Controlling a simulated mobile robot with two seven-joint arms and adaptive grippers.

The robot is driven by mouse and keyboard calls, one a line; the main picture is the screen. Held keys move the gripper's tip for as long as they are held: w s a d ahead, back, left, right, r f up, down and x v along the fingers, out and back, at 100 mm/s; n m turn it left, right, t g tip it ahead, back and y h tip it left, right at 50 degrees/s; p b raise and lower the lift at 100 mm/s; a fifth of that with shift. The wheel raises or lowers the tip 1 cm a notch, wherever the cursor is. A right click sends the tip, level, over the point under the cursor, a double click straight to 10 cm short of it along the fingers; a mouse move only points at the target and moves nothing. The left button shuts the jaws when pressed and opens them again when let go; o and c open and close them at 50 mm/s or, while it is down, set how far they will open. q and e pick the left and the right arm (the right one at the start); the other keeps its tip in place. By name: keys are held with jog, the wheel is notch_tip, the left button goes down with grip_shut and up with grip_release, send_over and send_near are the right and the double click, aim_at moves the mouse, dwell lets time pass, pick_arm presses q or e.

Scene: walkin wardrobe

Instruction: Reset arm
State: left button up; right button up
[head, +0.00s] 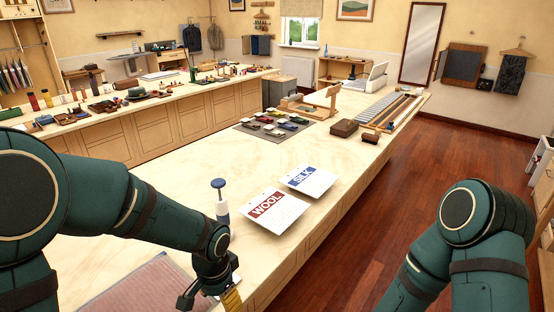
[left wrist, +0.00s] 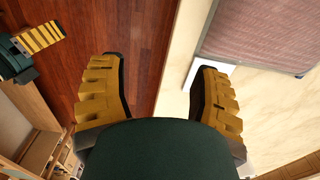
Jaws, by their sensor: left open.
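My left gripper (head: 210,296) hangs at the near edge of the cream worktop (head: 330,165), partly cut off by the bottom of the head view. In the left wrist view the two yellow-padded fingers of my left gripper (left wrist: 158,78) stand wide apart with nothing between them. The gap looks down on the worktop's edge and the wood floor (left wrist: 140,30). My right arm bends down at the right of the head view, its gripper out of frame. Part of what looks like my right gripper (left wrist: 42,38) shows at the left wrist view's upper left; its opening is unclear.
A blue-and-white handled tool (head: 220,198) stands upright just behind my left wrist. A WOOL card (head: 275,212) and a SILK card (head: 309,181) lie beyond it. A pinkish cloth (head: 145,288) lies left of the gripper. Floor (head: 400,190) right of the worktop is clear.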

pick_arm(q)
jog(key=s+d+f+n+h, duration=0.1)
jog(key=s+f+n, duration=0.3)
jog(key=f, duration=0.5)
jog(key=s+d+f+n+t+h, duration=0.1)
jog(key=s+f+n+h, duration=0.2)
jog(key=f, duration=0.6)
jog(key=shift+s+d+f+n+t, duration=0.2)
jog(key=shift+s+d+n+t, duration=0.15)
jog(key=shift+s+n, duration=0.8)
